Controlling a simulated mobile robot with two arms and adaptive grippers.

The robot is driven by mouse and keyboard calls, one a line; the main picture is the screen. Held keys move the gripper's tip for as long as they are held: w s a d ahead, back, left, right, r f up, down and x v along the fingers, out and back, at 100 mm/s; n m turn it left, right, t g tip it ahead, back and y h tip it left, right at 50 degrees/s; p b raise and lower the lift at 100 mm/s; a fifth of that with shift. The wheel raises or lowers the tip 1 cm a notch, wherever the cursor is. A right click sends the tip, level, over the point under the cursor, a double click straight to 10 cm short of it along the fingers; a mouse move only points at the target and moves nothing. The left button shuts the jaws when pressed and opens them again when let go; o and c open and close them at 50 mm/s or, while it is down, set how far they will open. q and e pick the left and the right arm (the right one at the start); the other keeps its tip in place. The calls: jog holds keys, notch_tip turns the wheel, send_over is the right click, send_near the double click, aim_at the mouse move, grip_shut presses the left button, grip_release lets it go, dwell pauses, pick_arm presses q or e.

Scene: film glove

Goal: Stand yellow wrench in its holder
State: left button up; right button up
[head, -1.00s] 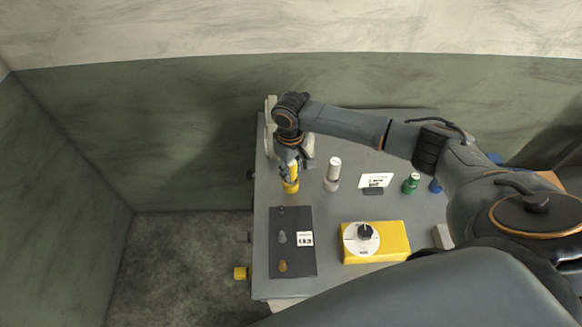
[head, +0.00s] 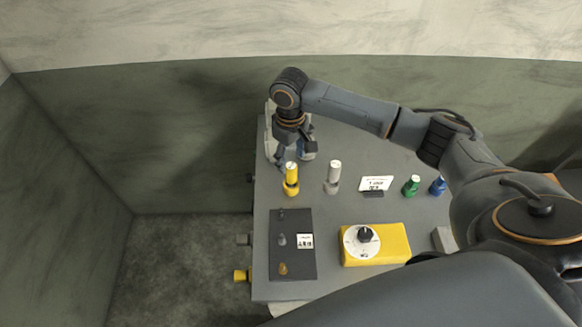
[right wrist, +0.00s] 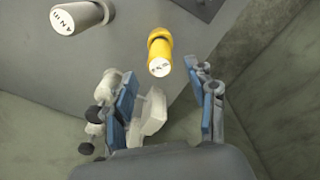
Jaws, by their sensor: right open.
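A yellow upright piece with a round pale top (head: 291,179), which I take to be the yellow wrench, stands on the grey table near its left side. In the right wrist view the yellow piece (right wrist: 160,52) shows its marked white end, just beyond the fingertips. I cannot clearly tell a separate holder from its wider yellow base. My right gripper (head: 294,152) is behind and above it, apart from it. In the right wrist view the gripper (right wrist: 165,88) has its fingers spread, with nothing between them. My left gripper is not in view.
A grey-white upright piece (head: 333,176) stands close to the right. A sign (head: 376,184), green (head: 411,186) and blue (head: 438,186) pieces lie farther right. A dark panel (head: 292,258) and yellow dial box (head: 385,243) are in front. A pale object (right wrist: 150,117) is near the fingers.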

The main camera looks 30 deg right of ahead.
notch_tip(320, 180, up, 5)
dwell(0.8)
